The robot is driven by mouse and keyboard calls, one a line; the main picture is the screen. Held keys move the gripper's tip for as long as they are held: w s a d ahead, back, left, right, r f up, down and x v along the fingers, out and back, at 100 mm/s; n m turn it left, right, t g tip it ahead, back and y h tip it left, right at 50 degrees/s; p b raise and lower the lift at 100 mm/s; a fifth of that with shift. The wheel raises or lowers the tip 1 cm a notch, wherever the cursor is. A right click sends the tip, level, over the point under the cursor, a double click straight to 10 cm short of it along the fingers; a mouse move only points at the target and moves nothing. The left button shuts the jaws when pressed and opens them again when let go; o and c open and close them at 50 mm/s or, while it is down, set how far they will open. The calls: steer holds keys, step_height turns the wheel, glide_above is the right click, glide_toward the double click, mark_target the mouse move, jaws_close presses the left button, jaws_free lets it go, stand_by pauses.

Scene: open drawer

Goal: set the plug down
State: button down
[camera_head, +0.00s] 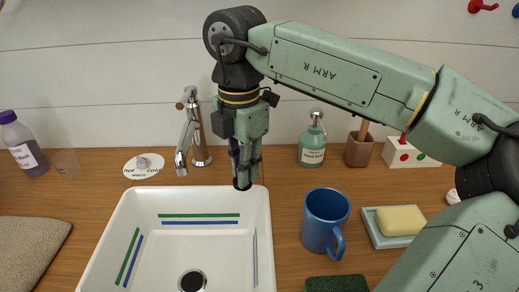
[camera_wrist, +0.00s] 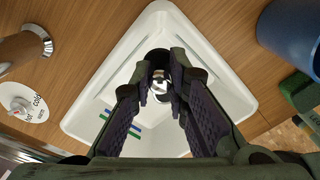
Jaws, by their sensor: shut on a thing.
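My gripper (camera_head: 243,168) points straight down over the back right corner of the white sink (camera_head: 262,215). It is shut on a small dark plug (camera_head: 242,185), which hangs below the fingertips. In the wrist view the two fingers (camera_wrist: 162,88) close in around the dark plug (camera_wrist: 158,56), with the sink (camera_wrist: 222,70) behind it. The fingers hide part of the plug, and its exact height above the sink rim is hard to tell. The drain (camera_head: 192,281) is a dark round opening near the front of the sink floor.
A tap (camera_head: 192,130) stands behind the sink, left of my gripper. A blue mug (camera_head: 324,220), a soap dispenser (camera_head: 312,140) and a soap dish (camera_head: 375,233) are to the right. A dark green sponge (camera_head: 337,284) lies at the front. Green and blue stripes mark the sink.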

steer(key=w+p, duration=0.1)
steer(key=w, duration=0.3)
steer(key=w+d+p, duration=0.1)
steer(key=w, duration=0.3)
steer(key=w+f+p, duration=0.1)
steer(key=w, duration=0.3)
steer(key=shift+w+d+p, duration=0.1)
steer(key=shift+d+p, duration=0.2)
steer(key=shift+d, duration=0.1)
step_height(320, 180, down, 3)
steer(key=shift+w+f+p, duration=0.1)
steer(key=shift+f+p, duration=0.05)
steer(key=shift+p, duration=0.55)
steer(key=shift+f+b, duration=0.3)
steer(key=shift+f, duration=0.05)
steer(key=c, duration=1.6)
jaws_free()
steer(key=shift+o, duration=0.2)
steer(key=shift+r+p, duration=0.35)
step_height(320, 180, up, 12)
steer(key=b, duration=0.2)
steer(key=shift+f, duration=0.15)
